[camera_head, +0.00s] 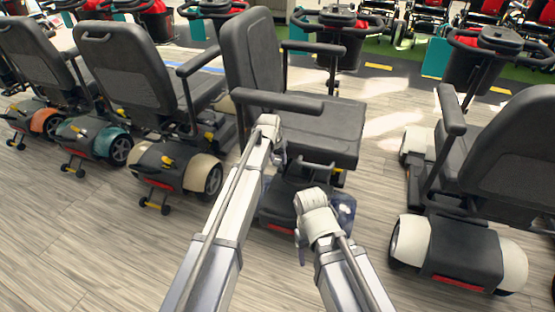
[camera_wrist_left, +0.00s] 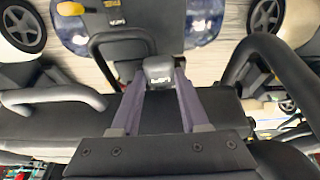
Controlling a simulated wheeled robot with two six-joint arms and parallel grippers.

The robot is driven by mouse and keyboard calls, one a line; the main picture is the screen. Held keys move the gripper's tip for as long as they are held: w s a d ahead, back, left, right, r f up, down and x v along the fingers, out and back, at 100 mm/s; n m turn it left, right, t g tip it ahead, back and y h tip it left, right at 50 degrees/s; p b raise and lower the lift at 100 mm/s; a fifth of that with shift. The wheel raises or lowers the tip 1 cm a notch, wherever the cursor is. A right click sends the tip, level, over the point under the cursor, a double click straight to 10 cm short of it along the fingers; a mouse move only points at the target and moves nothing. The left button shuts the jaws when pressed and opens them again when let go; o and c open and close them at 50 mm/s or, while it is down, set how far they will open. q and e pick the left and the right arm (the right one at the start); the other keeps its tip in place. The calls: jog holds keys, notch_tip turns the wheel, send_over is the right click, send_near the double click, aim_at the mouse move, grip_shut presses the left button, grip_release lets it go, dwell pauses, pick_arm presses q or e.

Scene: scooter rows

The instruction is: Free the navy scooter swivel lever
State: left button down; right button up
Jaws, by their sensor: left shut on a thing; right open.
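The navy scooter shows its seat (camera_head: 315,128) and a navy fender (camera_head: 345,208) in the head view; navy fenders (camera_wrist_left: 203,22) also show in the left wrist view. My left gripper (camera_head: 277,152) is beside the seat, under the near armrest. The rest of the lever is hidden. My right gripper (camera_head: 301,252) is open, low beside the scooter's rear; its fingertips are mostly hidden.
A cream-fendered scooter (camera_head: 172,163) stands to the left, with teal and orange ones beyond. Another cream-fendered scooter (camera_head: 460,250) stands at the right. Bare wood floor (camera_head: 80,240) is free at lower left.

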pick_arm(q)
jog(key=shift+w, duration=0.3)
jog(key=c, duration=0.6)
grip_release()
jog(key=shift+d+f, duration=0.1)
jog(key=shift+c, duration=0.2)
jog(key=shift+o, duration=1.2)
jog(key=shift+s, duration=0.1)
jog(key=p+v, duration=0.7)
jog(key=shift+r, duration=0.4)
jog(key=shift+s, duration=0.15)
